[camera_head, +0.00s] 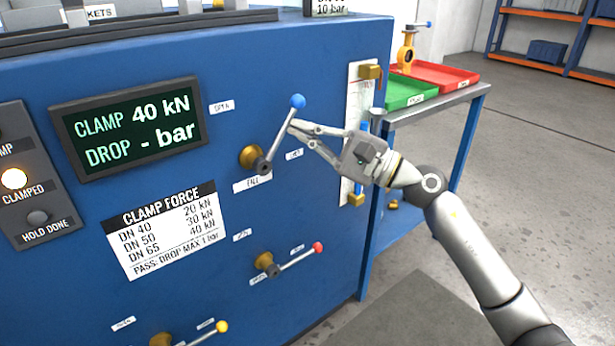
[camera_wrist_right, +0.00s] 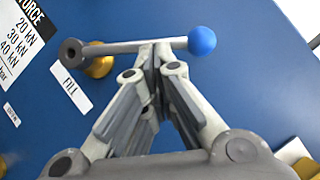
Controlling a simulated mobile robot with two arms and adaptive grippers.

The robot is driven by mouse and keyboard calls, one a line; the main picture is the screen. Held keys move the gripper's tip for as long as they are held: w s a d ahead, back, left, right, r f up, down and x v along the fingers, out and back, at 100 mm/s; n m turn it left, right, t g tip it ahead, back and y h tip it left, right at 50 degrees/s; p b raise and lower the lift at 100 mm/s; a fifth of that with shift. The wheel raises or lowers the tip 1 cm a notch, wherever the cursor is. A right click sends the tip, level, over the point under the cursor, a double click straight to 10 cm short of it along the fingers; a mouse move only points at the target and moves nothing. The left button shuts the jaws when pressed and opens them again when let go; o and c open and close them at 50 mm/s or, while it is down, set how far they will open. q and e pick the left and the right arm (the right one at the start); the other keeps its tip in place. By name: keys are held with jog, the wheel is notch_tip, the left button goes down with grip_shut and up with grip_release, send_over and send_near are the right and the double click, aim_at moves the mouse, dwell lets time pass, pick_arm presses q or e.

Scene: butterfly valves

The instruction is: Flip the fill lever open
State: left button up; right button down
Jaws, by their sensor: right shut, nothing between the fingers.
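The fill lever is a grey rod with a blue ball (camera_head: 298,101) on a brass valve (camera_head: 251,157) above the FILL label (camera_head: 252,183). My left gripper is out of view.
A red-ball lever (camera_head: 318,248) and a yellow-ball lever (camera_head: 222,326) sit lower on the blue panel. A display (camera_head: 130,128) reads clamp 40 kN. A side table (camera_head: 440,100) with a green tray (camera_head: 408,92) and red tray (camera_head: 440,74) stands to the right.

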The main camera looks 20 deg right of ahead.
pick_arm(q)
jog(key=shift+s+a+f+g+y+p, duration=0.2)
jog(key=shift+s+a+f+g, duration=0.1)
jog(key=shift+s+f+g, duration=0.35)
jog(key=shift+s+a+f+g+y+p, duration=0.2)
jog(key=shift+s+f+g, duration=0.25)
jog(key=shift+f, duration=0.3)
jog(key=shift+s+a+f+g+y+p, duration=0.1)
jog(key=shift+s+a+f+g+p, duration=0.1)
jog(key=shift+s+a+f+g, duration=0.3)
pick_arm(e)
jog(key=shift+s+a+r+n+g+h, duration=0.2)
jog(key=shift+a+r+n+g+h, duration=0.3)
jog(key=shift+n, duration=0.55)
jog(key=shift+s+a+r+n+g+h, duration=0.2)
jog(key=shift+a+r+n+g, duration=0.4)
jog(key=shift+a+n, duration=0.4)
jog(key=shift+s+a+r+n+g+h, duration=0.3)
jog(key=shift+a+r+n+g, duration=0.25)
jog(key=shift+n, duration=0.6)
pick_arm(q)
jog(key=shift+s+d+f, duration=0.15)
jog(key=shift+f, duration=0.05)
pick_arm(e)
jog(key=shift+d, duration=0.1)
